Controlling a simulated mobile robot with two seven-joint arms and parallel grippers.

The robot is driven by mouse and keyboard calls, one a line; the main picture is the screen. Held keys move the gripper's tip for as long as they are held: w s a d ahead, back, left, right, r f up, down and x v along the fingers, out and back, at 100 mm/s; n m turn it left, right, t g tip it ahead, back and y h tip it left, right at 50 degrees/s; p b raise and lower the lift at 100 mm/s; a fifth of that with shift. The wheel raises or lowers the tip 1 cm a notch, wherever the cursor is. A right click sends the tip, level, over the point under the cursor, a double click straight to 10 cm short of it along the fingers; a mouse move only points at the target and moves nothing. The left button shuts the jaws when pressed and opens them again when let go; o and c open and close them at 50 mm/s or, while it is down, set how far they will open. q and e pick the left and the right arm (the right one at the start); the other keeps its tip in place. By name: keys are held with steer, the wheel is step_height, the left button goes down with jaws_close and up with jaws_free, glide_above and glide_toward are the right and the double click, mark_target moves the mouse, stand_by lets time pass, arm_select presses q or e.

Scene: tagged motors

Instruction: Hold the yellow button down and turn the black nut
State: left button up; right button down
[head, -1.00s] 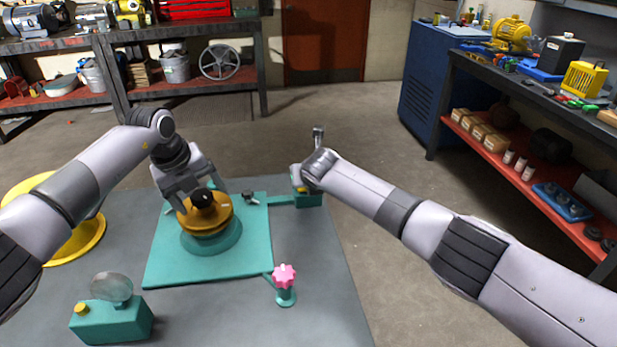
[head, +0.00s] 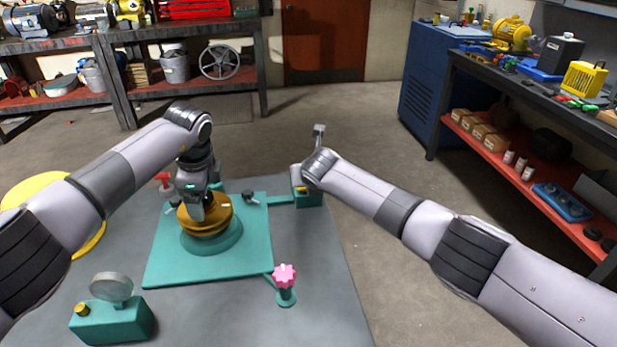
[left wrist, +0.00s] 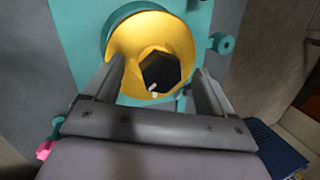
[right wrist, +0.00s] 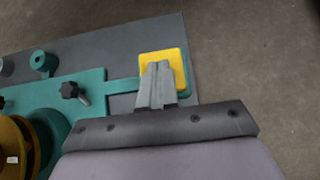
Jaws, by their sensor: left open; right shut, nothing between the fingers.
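The black nut (left wrist: 160,72) sits on a golden round hub (left wrist: 128,45) in the left wrist view. In the head view the hub (head: 218,222) stands on a teal base and my left gripper (head: 203,208) covers the nut. My left gripper (left wrist: 162,90) is open, with one finger on each side of the nut; I cannot tell if they touch it. The yellow button (right wrist: 162,60) is a square pad on a teal box in the right wrist view. My right gripper (right wrist: 158,72) is shut and empty, its fingertips over the button and seemingly against it.
A teal plate (head: 165,265) carries the hub. A pink knob (head: 285,276) stands at its front right corner, and a teal box with a gauge (head: 125,320) is at front left. A yellow disc (head: 30,190) lies at the left, partly behind my left arm. A black knob (right wrist: 70,90) is near the button.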

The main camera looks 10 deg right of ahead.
arm_select(q)
steer(key=shift+n, duration=0.7)
steer(key=shift+f, duration=0.1)
